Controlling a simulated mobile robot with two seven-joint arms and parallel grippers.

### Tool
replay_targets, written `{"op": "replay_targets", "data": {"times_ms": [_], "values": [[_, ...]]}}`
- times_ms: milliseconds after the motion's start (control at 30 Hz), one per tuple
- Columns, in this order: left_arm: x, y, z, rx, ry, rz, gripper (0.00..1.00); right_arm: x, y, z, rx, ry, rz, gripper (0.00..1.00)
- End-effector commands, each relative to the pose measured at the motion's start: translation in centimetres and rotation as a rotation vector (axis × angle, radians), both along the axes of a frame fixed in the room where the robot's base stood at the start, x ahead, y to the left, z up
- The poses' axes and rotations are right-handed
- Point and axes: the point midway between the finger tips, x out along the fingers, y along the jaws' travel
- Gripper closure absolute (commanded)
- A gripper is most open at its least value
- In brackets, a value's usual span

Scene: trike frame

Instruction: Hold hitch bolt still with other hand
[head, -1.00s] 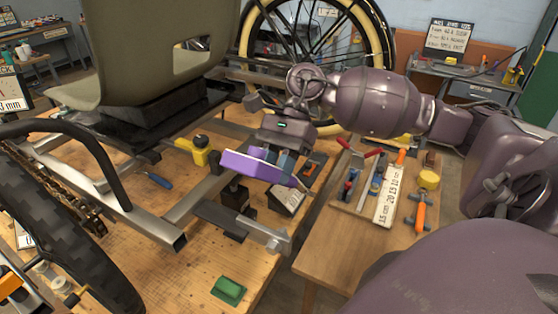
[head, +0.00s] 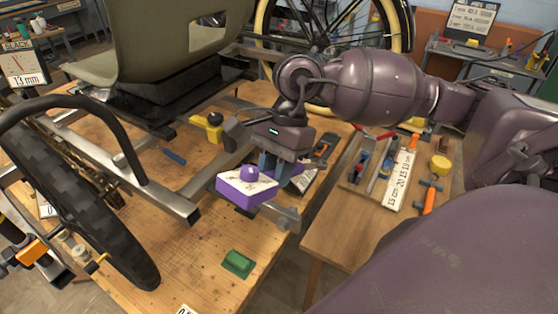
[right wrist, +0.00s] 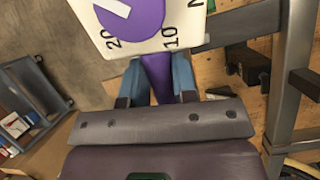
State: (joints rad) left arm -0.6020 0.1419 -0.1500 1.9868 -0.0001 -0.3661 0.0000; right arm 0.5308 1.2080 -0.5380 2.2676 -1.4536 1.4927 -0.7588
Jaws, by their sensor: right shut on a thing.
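My right gripper (head: 270,170) is shut on a purple tool (head: 240,190) with a white dial face and a purple knob. In the right wrist view, both blue-grey fingers (right wrist: 160,82) close on its purple handle, and the dial (right wrist: 135,25) shows the marks 10 and 20. The tool is held tilted over the grey metal bracket (head: 287,219) at the end of the trike frame. I cannot make out the hitch bolt; the tool and gripper cover much of that area. I cannot tell whether the tool touches anything. My left gripper is not in view.
The trike frame (head: 172,205) stands on the wooden bench. A green block (head: 238,263) lies near the bench's front edge. A gap separates bench and table.

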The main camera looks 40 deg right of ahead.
Motion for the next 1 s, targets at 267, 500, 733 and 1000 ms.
{"op": "replay_targets", "data": {"times_ms": [267, 500, 733, 1000], "values": [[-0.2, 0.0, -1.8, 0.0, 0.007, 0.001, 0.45, -0.2, 0.7, -0.9, -0.089, -0.04, 0.003, 1.0], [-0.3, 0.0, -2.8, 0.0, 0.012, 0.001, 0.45, -0.4, 1.1, -1.4, -0.154, -0.065, 0.003, 1.0], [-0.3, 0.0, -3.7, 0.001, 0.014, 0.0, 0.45, -0.5, 1.5, -1.9, -0.214, -0.091, 0.002, 1.0], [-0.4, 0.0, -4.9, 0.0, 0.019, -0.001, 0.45, -0.7, 1.9, -2.5, -0.286, -0.122, 0.002, 1.0]]}}
